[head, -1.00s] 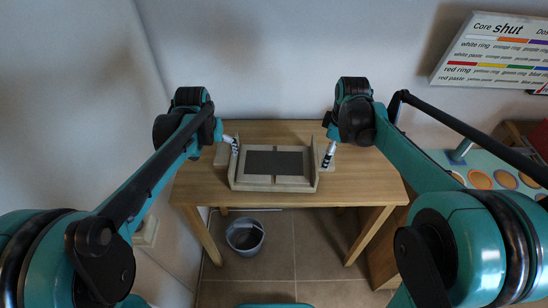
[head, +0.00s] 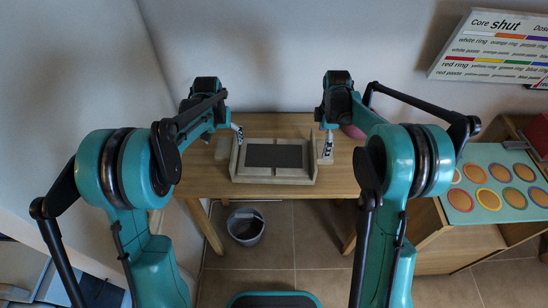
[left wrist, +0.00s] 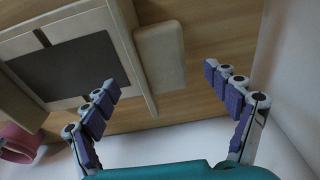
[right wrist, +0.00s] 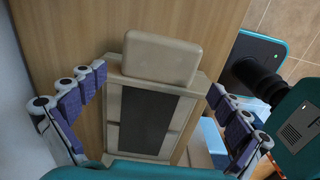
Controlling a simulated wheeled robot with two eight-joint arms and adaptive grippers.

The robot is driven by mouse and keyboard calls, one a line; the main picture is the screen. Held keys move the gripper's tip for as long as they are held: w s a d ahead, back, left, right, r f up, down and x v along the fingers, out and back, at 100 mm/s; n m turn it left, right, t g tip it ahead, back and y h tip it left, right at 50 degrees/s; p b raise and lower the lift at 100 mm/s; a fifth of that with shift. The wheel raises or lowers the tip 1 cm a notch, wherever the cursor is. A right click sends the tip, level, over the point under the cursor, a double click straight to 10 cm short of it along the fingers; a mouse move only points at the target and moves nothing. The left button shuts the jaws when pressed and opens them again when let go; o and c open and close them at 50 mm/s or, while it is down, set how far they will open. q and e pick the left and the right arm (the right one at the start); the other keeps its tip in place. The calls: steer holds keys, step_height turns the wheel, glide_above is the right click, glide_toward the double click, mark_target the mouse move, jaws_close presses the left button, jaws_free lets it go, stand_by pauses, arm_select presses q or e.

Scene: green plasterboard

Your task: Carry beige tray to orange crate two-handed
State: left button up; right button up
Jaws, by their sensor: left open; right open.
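The beige tray (head: 273,179) rests on the wooden table, with a dark panel in its floor and a block-like handle at each end. My left gripper (head: 238,134) is open at the tray's left end; in the left wrist view its left handle (left wrist: 160,66) appears between the spread fingers (left wrist: 160,78). My right gripper (head: 328,148) is open at the right end; in the right wrist view the right handle (right wrist: 160,56) appears between its fingers (right wrist: 157,80). Neither gripper holds anything.
The wooden table (head: 345,185) has bare surface around the tray. A pink object (head: 353,131) is partly hidden behind my right arm. A grey bucket (head: 245,227) stands on the floor below. At right, a cabinet carries a teal board (head: 490,185) with coloured discs.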

mark_target(226, 146)
arm_select(q)
steer(key=f, duration=0.3)
steer(key=w+f, duration=0.1)
steer(key=f, duration=0.1)
steer(key=shift+f, duration=0.3)
arm_select(e)
step_height(226, 146, down, 6)
steer(key=shift+r, duration=0.1)
arm_select(q)
steer(key=shift+s, duration=0.1)
steer(key=c, duration=1.5)
arm_select(e)
steer(key=c, duration=1.5)
arm_select(q)
steer(key=c, duration=0.5)
arm_select(e)
steer(key=shift+r, duration=0.1)
steer(key=shift+c, duration=0.7)
